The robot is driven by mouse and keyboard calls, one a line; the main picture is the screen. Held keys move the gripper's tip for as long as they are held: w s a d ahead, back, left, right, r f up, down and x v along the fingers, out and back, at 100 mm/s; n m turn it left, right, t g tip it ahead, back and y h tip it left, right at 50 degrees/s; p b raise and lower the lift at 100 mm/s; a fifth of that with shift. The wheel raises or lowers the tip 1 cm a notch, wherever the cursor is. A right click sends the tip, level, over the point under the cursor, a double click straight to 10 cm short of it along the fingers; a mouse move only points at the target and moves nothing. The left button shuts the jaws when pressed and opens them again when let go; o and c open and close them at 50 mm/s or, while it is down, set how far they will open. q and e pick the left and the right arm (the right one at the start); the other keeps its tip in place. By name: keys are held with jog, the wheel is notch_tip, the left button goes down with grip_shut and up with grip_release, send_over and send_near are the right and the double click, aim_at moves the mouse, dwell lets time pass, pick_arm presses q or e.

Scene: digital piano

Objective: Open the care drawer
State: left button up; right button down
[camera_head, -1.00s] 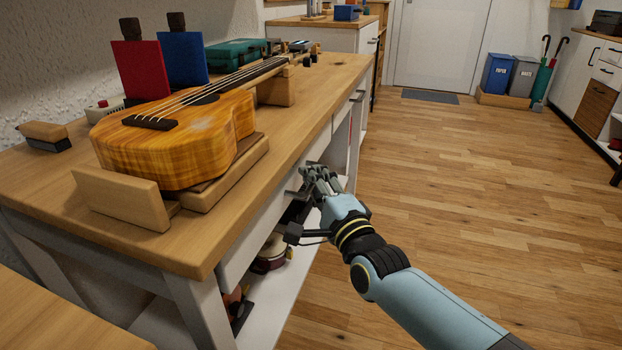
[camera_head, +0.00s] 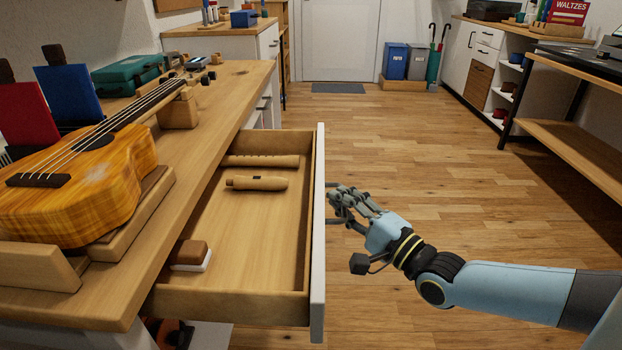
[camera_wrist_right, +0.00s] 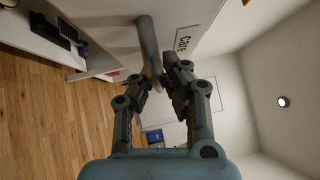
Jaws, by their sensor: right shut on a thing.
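The care drawer (camera_head: 228,222) stands pulled out from under the wooden workbench, with its white front (camera_head: 318,235) facing right. My right gripper (camera_head: 338,200) is at the outer side of that front. In the right wrist view, the gripper (camera_wrist_right: 160,82) is shut on the drawer's grey bar handle (camera_wrist_right: 148,45), beside a label reading "Care" (camera_wrist_right: 187,40). Inside the drawer are a wooden tool with a handle (camera_head: 257,183), a longer wooden piece (camera_head: 260,161) and a brown and white block (camera_head: 190,256). My left gripper is not in view.
A ukulele (camera_head: 85,190) rests on a wooden cradle on the bench (camera_head: 215,130). A red book (camera_head: 25,112) and a blue book (camera_head: 70,95) stand behind it. The floor (camera_head: 400,150) to the right is clear up to a shelf unit (camera_head: 580,150).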

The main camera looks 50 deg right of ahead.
jog(key=shift+s+d+f, duration=0.2)
jog(key=shift+s+d, duration=0.25)
jog(key=shift+s, duration=0.15)
jog(key=shift+s+d+f, duration=0.2)
jog(key=shift+s+d, duration=0.2)
jog(key=shift+s, duration=0.15)
jog(key=c, duration=1.4)
grip_release()
jog(key=shift+r, duration=0.1)
jog(key=shift+w+r, duration=0.1)
jog(key=s+f, duration=0.1)
jog(key=s, duration=1.1)
jog(key=shift+a+f, duration=0.3)
jog(key=shift+a, duration=0.1)
